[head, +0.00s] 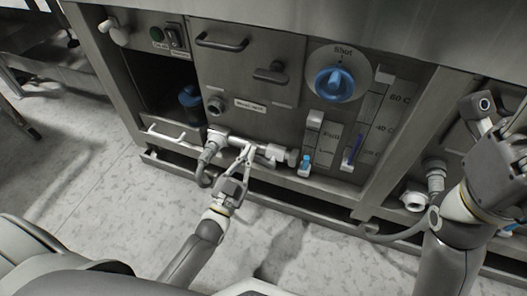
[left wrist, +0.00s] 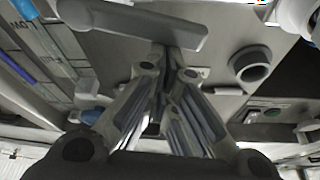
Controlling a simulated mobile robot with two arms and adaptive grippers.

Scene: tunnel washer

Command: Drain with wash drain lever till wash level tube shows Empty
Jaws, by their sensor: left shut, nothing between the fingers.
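The wash drain lever is a pale bar on the pipework (head: 262,150) low on the steel panel. My left gripper (head: 246,152) is shut and empty, with its tips at the bar; I cannot tell whether they touch it. In the left wrist view, a grey lever bar (left wrist: 140,26) crosses just beyond the closed fingertips (left wrist: 168,62). The wash level tube (head: 309,140) stands right of the pipework, with blue near its bottom; its small marks are hard to read. My right gripper (head: 487,112) is at the far right, and its fingers are unclear.
A blue knob (head: 335,83) under the word "Shut" sits above the tube. A thermometer strip (head: 368,115) stands to its right. An open dark bay (head: 165,80) is at left, and another pipe fitting (head: 418,190) is at right. The floor in front is clear.

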